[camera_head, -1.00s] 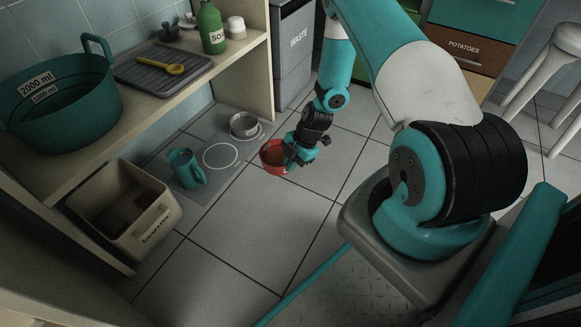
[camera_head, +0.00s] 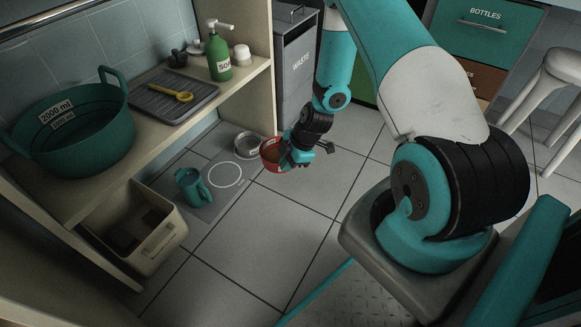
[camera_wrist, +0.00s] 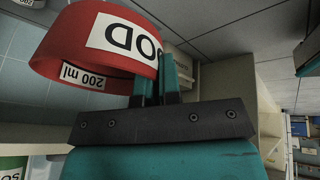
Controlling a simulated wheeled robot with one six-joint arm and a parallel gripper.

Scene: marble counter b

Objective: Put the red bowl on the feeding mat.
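The red bowl (camera_head: 269,153) is in the head view, at the right end of the feeding mat. My gripper (camera_head: 285,160) is shut on the near right side of its wall. In the wrist view the bowl (camera_wrist: 80,45) shows large, with a white label and "200 ml" upside down, and its wall sits at the fingers (camera_wrist: 155,90). The grey feeding mat (camera_head: 207,211) lies on the floor with a white circle outline on it. The circle is empty, lower left of the bowl. The bowl appears held above the floor; the exact gap cannot be told.
A teal jug (camera_head: 191,188) and a steel bowl (camera_head: 247,144) stand on the mat, either side of the circle. A beige crate (camera_head: 165,236) is left of the mat under the shelf (camera_head: 85,192). A waste bin (camera_head: 295,65) stands behind. Floor tiles at right are clear.

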